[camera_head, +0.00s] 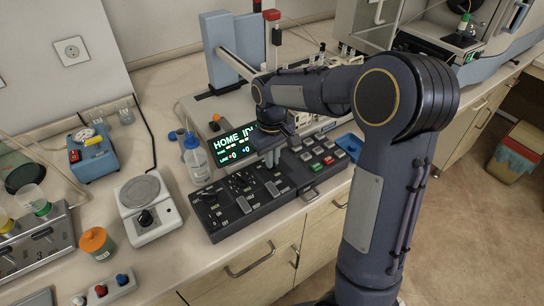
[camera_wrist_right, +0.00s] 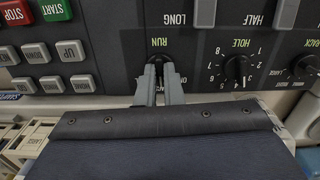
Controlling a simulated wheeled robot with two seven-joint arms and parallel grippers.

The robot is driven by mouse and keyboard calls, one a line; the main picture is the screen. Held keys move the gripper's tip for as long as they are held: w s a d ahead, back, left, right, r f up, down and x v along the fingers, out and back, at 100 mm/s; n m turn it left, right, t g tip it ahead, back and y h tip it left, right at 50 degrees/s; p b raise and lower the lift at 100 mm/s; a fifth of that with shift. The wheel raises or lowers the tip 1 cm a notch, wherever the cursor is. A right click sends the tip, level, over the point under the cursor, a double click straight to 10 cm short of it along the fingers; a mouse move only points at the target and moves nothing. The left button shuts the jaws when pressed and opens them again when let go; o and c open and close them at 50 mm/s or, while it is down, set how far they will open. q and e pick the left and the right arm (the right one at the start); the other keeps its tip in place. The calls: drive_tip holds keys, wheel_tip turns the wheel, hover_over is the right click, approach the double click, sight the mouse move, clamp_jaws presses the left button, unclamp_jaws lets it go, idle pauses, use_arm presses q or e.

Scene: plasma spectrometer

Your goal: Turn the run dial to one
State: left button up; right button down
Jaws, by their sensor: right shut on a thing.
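The run dial is a small dark knob under the yellow RUN label on the black control panel (camera_wrist_right: 205,70). My right gripper (camera_wrist_right: 159,76) is shut on the knob, and its two grey fingers hide most of it, so its setting cannot be read. In the head view my right gripper (camera_head: 272,157) points down at the control panel (camera_head: 222,226), with my arm reaching in from the right. My left gripper is not in view.
The hole dial (camera_wrist_right: 237,70) and a rack dial (camera_wrist_right: 305,67) sit to the right of the run dial in the wrist view. A red stop button (camera_wrist_right: 14,12) is at the far left. A wash bottle (camera_head: 196,160) and a lit screen (camera_head: 232,145) stand close behind the panel.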

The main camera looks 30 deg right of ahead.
drive_tip(key=n, duration=0.4)
drive_tip(key=shift+n+p, duration=0.75)
drive_tip(key=shift+n, duration=1.75)
drive_tip(key=c, duration=1.6)
unclamp_jaws()
drive_tip(key=shift+o, duration=0.2)
wheel_tip(320, 180, up, 8)
drive_tip(key=shift+f, duration=0.1)
